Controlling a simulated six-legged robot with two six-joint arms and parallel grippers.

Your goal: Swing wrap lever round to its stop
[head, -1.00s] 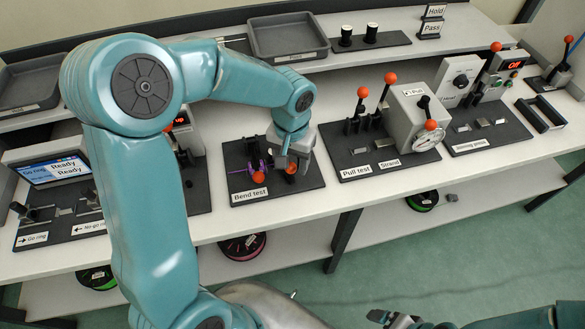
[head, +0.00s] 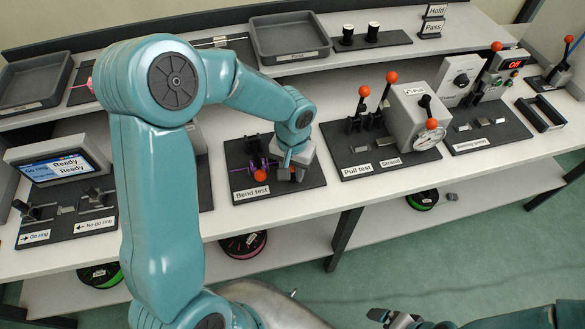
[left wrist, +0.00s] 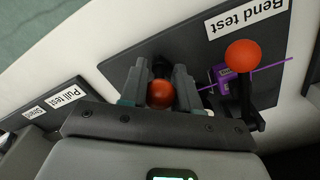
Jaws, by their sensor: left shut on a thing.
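The bend test base (head: 232,150) is a dark plate at the middle of the bench. My left gripper (head: 292,172) is over its right part, fingers down. In the left wrist view my left gripper (left wrist: 160,92) has its two fingers on either side of the orange knob of the wrap lever (left wrist: 160,94), shut on it. That knob is hidden in the head view. A second orange knob (head: 261,174) stands just left of the gripper; it tops a black lever (left wrist: 242,58) in the wrist view. My right gripper (head: 393,318) is at the bottom edge, away from the bench.
A purple strand (left wrist: 272,66) runs through a purple clip beside the second lever. The pull test base (head: 350,150), with orange-knobbed levers, stands to the right. The go ring display (head: 55,168) is at left. Trays (head: 290,38) sit on the upper shelf.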

